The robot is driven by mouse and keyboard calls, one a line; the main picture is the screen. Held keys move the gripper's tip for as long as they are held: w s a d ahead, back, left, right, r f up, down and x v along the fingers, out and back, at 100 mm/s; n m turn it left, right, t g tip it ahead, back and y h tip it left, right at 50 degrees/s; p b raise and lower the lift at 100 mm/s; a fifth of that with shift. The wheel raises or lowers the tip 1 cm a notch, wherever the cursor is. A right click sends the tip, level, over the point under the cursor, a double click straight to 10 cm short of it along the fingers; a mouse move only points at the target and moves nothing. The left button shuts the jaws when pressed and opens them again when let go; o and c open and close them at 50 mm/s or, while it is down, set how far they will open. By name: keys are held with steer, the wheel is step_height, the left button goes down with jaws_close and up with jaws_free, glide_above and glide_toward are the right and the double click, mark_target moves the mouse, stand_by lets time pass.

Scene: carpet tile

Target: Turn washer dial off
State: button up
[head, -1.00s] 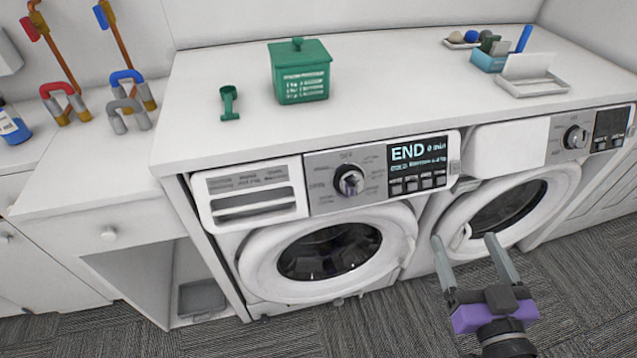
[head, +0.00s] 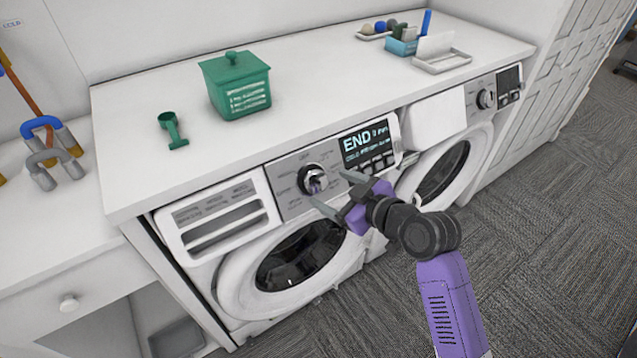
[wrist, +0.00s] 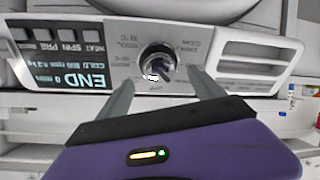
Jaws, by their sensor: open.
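In the wrist view the dial (wrist: 157,62) sits upside down near the middle, ahead of my fingers. My gripper (head: 332,190) is open and empty, in front of the panel, with its fingers pointing at the dial. In the wrist view my gripper (wrist: 164,90) has one finger on each side below the dial. I cannot tell whether either finger touches it.
A second machine's dial (head: 487,98) is to the right. On the white countertop (head: 310,85) are a green lidded box (head: 238,88), a green scoop (head: 172,130) and a blue container (head: 402,46). The carpet (head: 540,220) at right is clear.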

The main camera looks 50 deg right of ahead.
mark_target(319, 183)
steer(key=shift+x, duration=2.45)
steer(key=c, duration=1.4)
